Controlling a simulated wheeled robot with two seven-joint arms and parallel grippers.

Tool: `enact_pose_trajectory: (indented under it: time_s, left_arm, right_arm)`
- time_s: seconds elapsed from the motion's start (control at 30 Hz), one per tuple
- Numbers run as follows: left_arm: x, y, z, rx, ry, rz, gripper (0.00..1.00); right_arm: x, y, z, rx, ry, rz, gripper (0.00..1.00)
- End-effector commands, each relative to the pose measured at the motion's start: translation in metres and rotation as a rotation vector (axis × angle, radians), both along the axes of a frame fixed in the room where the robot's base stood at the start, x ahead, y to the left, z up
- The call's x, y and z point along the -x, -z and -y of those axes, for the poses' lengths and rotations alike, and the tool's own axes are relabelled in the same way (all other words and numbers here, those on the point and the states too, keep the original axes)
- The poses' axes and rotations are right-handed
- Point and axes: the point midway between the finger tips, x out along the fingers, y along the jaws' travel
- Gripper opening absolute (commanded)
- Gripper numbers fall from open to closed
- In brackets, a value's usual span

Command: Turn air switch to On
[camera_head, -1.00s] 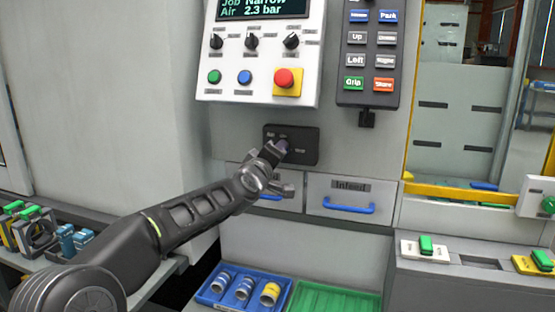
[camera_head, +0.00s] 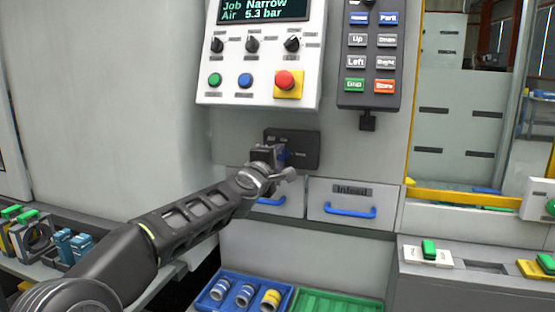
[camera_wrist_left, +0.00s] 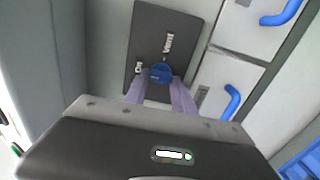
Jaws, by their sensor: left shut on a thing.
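The air switch is a blue knob (camera_wrist_left: 160,72) on a dark plate, which shows in the wrist view (camera_wrist_left: 150,35) and in the head view (camera_head: 308,150) below the white control panel. In the wrist view, one label beside the knob looks like "On" and another looks like "Vent". My left gripper (camera_head: 278,156) is at the plate; in the wrist view its two purplish fingers (camera_wrist_left: 161,80) are shut on the knob, one at each side. The knob's exact pointing direction cannot be told. The display (camera_head: 262,10) reads "Air 5.3 bar". My right gripper is not in view.
The white control panel (camera_head: 225,92) with knobs and buttons is above the plate. Drawers with blue handles (camera_head: 349,211) sit just below. A dark button pendant (camera_head: 369,98) hangs to the right. A blue tray (camera_head: 215,302) with several cylinders and a green tray (camera_head: 335,302) lie lower.

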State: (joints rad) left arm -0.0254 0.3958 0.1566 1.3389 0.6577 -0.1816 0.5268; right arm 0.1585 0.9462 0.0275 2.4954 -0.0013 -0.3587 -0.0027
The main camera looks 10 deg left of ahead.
Motion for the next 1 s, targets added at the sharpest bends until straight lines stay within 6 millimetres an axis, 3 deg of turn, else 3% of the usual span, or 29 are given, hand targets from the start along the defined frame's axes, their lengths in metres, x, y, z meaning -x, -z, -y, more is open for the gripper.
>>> enact_pose_trajectory:
  time_s: [0.27, 0.3, 0.57, 0.87, 1.0]
  left_arm:
    - [0.000, 0.001, 0.000, 0.005, -0.001, -0.002, 0.00]
    - [0.000, 0.001, 0.000, 0.005, -0.001, -0.002, 0.32]
    - [0.000, 0.001, 0.000, 0.003, 0.000, -0.001, 0.53]
    - [0.002, 0.001, 0.000, 0.002, 0.000, 0.000, 0.53]
    - [0.012, 0.001, -0.002, 0.002, -0.001, 0.001, 0.53]
  right_arm:
    - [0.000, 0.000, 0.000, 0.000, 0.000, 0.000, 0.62]
    - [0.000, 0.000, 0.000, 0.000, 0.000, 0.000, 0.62]
    - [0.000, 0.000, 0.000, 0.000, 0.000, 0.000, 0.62]
    - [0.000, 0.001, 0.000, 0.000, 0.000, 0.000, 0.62]
    - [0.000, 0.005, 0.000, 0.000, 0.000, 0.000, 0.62]
